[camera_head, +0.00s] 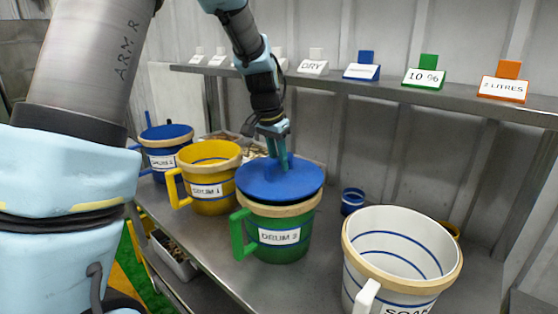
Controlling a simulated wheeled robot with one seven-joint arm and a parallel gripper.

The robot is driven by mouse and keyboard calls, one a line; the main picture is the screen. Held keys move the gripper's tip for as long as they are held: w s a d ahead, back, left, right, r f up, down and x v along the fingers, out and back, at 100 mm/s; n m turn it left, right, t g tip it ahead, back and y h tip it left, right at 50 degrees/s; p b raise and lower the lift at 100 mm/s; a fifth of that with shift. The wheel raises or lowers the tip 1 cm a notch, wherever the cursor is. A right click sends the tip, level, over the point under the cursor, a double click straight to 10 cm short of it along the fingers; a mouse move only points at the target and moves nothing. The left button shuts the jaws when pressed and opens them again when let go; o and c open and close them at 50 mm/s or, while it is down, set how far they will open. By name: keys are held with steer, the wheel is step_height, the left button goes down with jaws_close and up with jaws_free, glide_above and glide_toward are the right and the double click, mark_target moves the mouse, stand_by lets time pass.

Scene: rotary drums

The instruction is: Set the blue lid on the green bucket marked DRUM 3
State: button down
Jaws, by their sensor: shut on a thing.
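The green bucket marked DRUM 3 (278,243) stands on the metal bench near the middle, with a wooden rim and a green handle on its left. The blue lid (290,186) is a round disc directly over the bucket's mouth. It looks roughly level, with the bucket's rim showing below its front edge. I cannot tell whether it rests fully on the rim. My gripper (279,162) points down at the lid's middle and is shut on it. The grip point on the lid is mostly hidden by the fingers.
A yellow bucket marked DRUM 1 (209,178) stands close on the left, with a blue bucket (162,151) beyond. An open white bucket marked SOAK (400,255) stands at right. A small blue cup (352,201) sits behind. A shelf (400,88) with label signs runs above.

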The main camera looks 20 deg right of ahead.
steer(key=shift+a+b+x, duration=0.25)
steer(key=shift+b+x, duration=0.55)
steer(key=shift+x, duration=0.3)
steer(key=c, duration=0.6)
jaws_free()
steer(key=shift+s, duration=0.1)
steer(key=b+v, duration=0.2)
steer(key=v, duration=0.8)
steer(key=shift+s+a+r+b, duration=0.1)
steer(key=shift+a+r+b, duration=0.05)
steer(key=shift+r+b, duration=0.2)
